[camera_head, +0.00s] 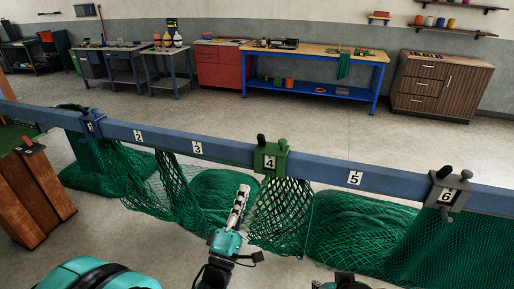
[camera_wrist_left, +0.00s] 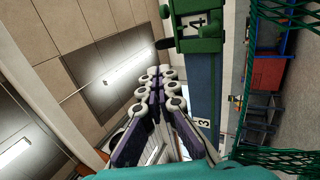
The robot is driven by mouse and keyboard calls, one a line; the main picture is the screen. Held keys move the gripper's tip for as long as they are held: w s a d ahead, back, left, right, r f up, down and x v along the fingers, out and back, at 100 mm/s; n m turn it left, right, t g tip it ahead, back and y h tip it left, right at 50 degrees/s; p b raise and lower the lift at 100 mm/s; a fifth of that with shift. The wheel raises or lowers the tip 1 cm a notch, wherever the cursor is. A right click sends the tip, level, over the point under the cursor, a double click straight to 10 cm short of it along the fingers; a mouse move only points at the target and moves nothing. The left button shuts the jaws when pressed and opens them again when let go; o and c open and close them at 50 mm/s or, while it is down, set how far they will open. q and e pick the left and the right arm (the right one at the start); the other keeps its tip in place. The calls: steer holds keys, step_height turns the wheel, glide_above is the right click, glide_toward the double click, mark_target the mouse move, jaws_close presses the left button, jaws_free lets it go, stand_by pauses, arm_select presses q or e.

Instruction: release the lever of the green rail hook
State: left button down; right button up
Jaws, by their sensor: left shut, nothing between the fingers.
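The green rail hook (camera_head: 270,163) sits on the blue rail at the plate marked 4, with a black knob (camera_head: 261,140) and a green knob (camera_head: 283,144) standing above it. I cannot tell which of them is the lever. The hook also shows at the top of the left wrist view (camera_wrist_left: 190,22). My left gripper (camera_head: 243,190) is below and left of the hook in the head view, apart from it and in front of the net. Its fingers (camera_wrist_left: 160,72) are shut together and empty.
The blue rail (camera_head: 225,148) crosses the view, with green nets (camera_head: 350,225) hanging below it. A dark blue hook (camera_head: 92,125) and a grey hook (camera_head: 447,190) are also on it. A wooden post (camera_head: 35,195) stands at left. Workbenches are far behind.

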mark_target(261, 139)
arm_select(q)
steer(key=shift+w, duration=0.1)
steer(key=x, duration=1.4)
steer(key=shift+b, duration=0.3)
steer(key=shift+r, duration=0.1)
steer(key=shift+r+g+p, duration=0.15)
steer(key=shift+g+p, duration=0.15)
steer(key=shift+p, duration=0.35)
steer(key=shift+r+p, duration=0.1)
steer(key=shift+p, duration=0.25)
